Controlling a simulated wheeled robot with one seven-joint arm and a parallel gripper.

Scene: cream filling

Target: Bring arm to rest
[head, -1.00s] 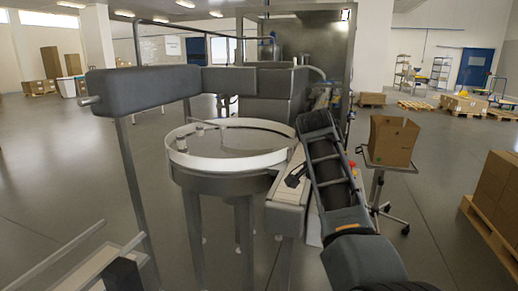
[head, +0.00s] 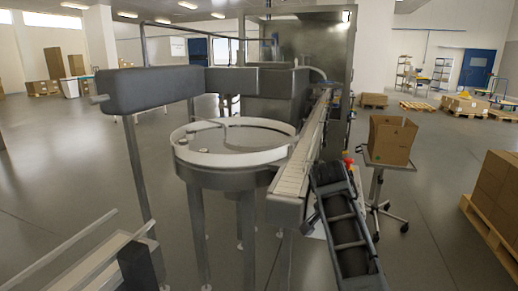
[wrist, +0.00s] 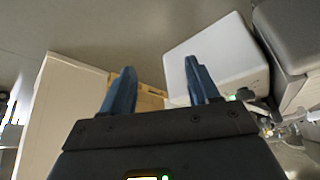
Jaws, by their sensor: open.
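My gripper (wrist: 159,68) shows in the wrist view with its two blue fingers spread apart and nothing between them. The gripper itself cannot be made out in the head view.
A round steel turntable (head: 238,184) with small items at its left edge stands left of the conveyor. An open cardboard box (head: 393,139) sits on a wheeled stand to the right. Stacked cartons (head: 497,185) lie on a pallet at far right. Floor between is clear.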

